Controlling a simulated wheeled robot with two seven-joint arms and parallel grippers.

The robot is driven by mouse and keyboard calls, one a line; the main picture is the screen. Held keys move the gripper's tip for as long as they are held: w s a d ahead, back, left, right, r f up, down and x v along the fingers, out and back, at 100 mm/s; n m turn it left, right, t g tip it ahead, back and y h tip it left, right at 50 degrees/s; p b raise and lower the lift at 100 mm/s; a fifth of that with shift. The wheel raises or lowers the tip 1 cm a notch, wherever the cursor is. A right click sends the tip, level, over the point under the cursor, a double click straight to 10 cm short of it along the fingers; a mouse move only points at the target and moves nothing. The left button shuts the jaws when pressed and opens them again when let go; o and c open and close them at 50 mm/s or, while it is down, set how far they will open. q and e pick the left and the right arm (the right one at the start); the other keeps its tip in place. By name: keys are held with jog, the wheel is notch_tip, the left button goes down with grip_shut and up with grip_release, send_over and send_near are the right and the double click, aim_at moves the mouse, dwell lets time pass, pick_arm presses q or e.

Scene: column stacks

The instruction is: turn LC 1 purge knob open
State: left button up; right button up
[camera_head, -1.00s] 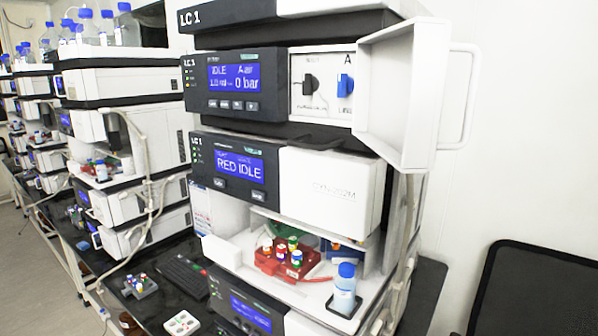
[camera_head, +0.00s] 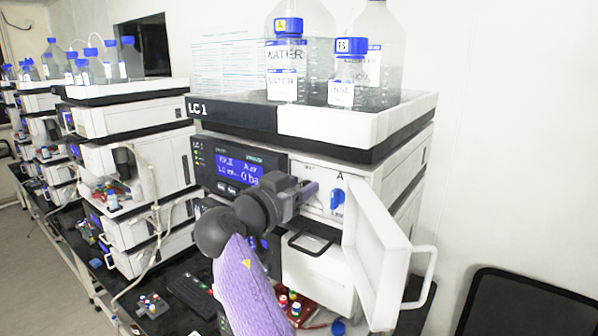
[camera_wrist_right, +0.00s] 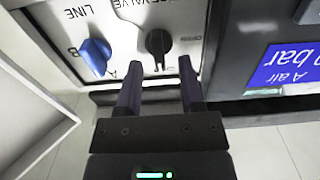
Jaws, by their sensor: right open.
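The LC 1 stack (camera_head: 233,112) stands in the middle of the head view. Its white flap door (camera_head: 378,235) is swung open on the pump module. In the right wrist view the black purge valve knob (camera_wrist_right: 158,43) sits on a white panel, with an "OPEN" label to its right in that picture. My right gripper (camera_head: 308,190) is in front of the panel and hides this knob in the head view. The wrist view shows the right gripper (camera_wrist_right: 160,65) open, its purple fingers pointing at the knob, one to each side and apparently short of it. My left gripper is out of view.
A blue line knob (camera_head: 337,201) sits beside the purge knob; it also shows in the wrist view (camera_wrist_right: 96,55). The open door stands close on the right. Water bottles (camera_head: 286,62) stand on top. A black handle (camera_head: 310,243) sticks out below.

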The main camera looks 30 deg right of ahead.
jog(key=shift+w+d+f, duration=0.1)
grip_shut()
